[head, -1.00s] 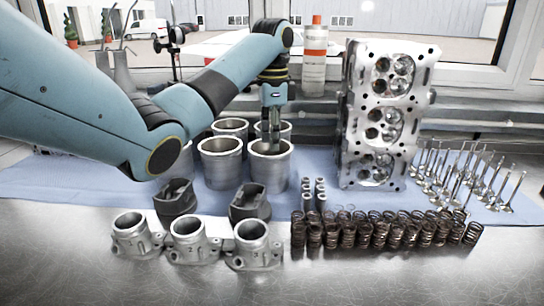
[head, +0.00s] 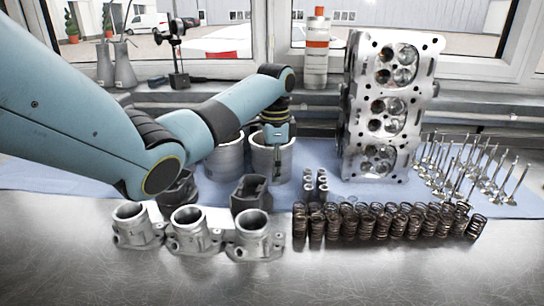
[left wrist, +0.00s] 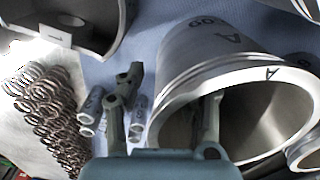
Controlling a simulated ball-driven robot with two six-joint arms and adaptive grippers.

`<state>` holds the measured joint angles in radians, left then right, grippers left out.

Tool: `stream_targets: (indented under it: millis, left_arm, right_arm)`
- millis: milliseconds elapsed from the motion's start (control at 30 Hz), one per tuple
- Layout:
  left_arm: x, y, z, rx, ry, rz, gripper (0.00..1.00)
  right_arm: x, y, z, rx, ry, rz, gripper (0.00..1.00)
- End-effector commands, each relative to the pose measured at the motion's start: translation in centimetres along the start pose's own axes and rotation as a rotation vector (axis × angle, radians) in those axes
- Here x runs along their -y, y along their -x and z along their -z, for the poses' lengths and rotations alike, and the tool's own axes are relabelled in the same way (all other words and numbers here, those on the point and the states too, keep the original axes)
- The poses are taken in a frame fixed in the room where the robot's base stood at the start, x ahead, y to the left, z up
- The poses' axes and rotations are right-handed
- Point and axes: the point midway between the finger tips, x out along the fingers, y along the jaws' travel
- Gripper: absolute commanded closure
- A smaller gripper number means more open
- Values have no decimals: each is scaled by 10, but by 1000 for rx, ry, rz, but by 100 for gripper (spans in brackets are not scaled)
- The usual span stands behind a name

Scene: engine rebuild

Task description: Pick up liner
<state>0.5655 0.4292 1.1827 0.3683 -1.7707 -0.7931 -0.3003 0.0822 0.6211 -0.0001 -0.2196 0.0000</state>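A grey metal liner (head: 260,166) stands upright on the blue mat, at the centre of the head view. In the left wrist view this liner (left wrist: 185,62) fills the right half, marked with an "A". My left gripper (head: 277,163) is at the liner's near rim. In the left wrist view the gripper (left wrist: 166,98) is open, with one finger inside the bore and the other outside, so the wall lies between them. I cannot tell whether either finger touches it. A second liner (head: 225,160) stands just left, partly behind my arm. My right gripper is out of view.
A cylinder head (head: 385,110) stands behind right, with valves (head: 470,175) beyond. Dark blocks (head: 250,194) and grey housings (head: 190,232) stand in front.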

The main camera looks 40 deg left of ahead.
Motion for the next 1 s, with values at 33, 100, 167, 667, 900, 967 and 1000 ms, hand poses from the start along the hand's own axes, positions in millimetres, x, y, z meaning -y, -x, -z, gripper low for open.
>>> stream_targets:
  millis: [33,100,167,667,900,967,1000]
  left_arm:
    - [0,0,0,0,0,0,66]
    - [0,0,0,0,0,0,71]
    - [0,0,0,0,0,0,79]
    - [1,2,0,-1,1,2,100]
    - [1,2,0,-1,1,2,100]
    - [1,4,0,-1,1,3,100]
    - [1,6,0,-1,1,3,100]
  right_arm:
    - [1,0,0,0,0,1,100]
    - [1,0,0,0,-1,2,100]
    - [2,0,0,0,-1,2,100]
    - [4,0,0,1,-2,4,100]
    - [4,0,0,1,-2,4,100]
    - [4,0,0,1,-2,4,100]
    - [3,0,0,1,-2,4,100]
